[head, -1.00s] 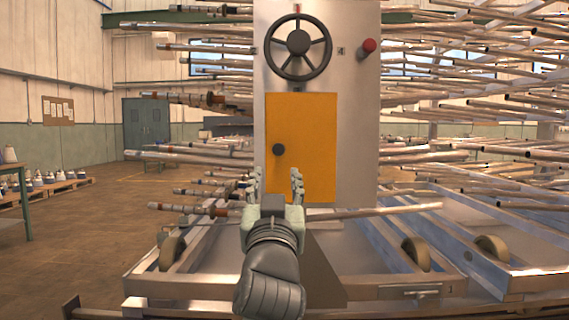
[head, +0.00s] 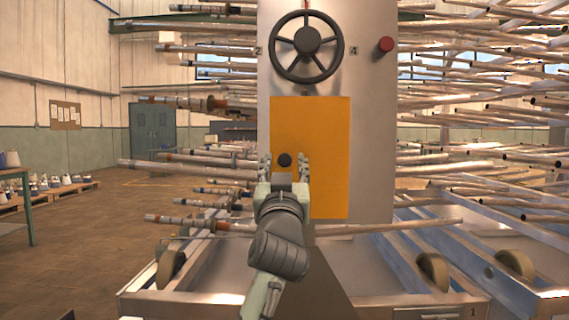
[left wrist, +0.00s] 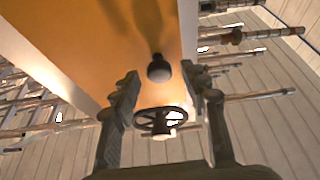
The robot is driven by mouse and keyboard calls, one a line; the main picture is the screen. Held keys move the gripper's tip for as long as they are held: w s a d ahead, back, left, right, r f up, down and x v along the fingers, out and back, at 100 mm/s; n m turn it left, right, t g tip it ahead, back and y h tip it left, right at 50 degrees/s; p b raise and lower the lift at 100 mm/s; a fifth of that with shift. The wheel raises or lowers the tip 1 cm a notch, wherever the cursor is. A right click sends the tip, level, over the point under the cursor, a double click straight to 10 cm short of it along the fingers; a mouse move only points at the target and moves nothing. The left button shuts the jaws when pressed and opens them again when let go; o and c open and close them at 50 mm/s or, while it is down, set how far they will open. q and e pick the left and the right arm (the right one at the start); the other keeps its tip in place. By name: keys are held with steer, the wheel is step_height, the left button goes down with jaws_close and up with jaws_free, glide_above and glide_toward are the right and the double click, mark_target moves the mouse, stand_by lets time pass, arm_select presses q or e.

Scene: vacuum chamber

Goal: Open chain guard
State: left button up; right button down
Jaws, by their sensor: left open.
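The chain guard is a flat orange-yellow door (head: 325,140) on the front of a grey metal column. It looks closed, flush with the column. Its dark round knob (head: 285,160) sits near its left edge. My left gripper (head: 285,168) is open, with its two fingers on either side of the knob in the head view. In the left wrist view the knob (left wrist: 159,69) shows beyond and between the open fingertips (left wrist: 162,84), with no contact visible. The orange door (left wrist: 95,35) fills the upper left there. My right gripper is not in view.
A dark handwheel (head: 307,46) is above the door, and a red knob (head: 386,44) is to its right. Several long metal rods (head: 190,168) stick out on both sides of the column. A wheeled metal frame (head: 200,300) spans the floor in front.

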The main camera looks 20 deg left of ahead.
arm_select(q)
steer(key=shift+w, duration=0.1)
jaws_close()
stand_by(0.6)
